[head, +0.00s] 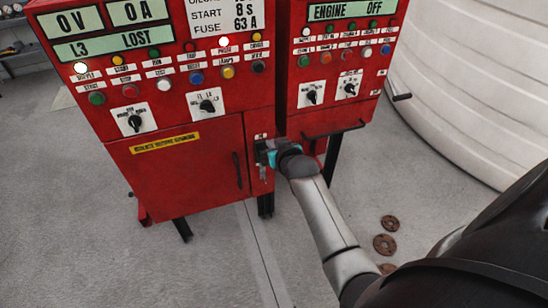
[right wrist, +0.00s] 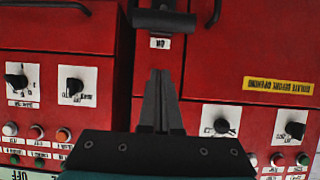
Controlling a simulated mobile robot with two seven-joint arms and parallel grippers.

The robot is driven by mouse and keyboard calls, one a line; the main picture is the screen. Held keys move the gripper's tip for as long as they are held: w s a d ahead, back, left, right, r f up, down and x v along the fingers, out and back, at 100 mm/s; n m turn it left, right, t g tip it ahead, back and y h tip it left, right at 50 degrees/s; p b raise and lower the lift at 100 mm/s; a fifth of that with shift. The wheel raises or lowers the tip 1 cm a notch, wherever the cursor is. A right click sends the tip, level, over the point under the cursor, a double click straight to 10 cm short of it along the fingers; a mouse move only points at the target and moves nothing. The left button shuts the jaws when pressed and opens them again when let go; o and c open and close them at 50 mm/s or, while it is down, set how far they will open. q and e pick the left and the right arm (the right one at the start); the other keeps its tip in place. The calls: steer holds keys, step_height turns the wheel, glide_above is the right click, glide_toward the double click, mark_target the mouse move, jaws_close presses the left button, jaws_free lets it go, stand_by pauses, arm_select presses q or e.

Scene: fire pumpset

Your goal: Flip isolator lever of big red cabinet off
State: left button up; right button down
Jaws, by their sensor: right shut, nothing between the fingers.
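The big red cabinet (head: 185,165) stands at left in the head view, its door shut. Its isolator lever (right wrist: 163,20) is a dark grey crossbar handle at the top of the right wrist view, with a small white label (right wrist: 160,43), seemingly reading ON upside down, beside it. In the head view my right gripper largely hides the lever. My right gripper (right wrist: 160,72) is shut and empty, fingertips pointing toward the label and lever; a gap to the lever shows in the wrist picture, but its depth is unclear. My left gripper is out of view.
A second red cabinet (head: 335,85) stands close on the right. The big cabinet's door has a dark handle (head: 237,170). A large white tank (head: 460,80) is at far right. Rusty discs (head: 384,244) lie on the grey floor. The floor in front is otherwise clear.

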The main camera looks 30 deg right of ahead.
steer(key=shift+s+a+f, duration=0.1)
steer(key=shift+s+f, duration=0.2)
steer(key=shift+f, duration=0.6)
steer(key=shift+s+f, duration=0.3)
steer(key=shift+f, duration=0.6)
steer(key=shift+f, duration=0.1)
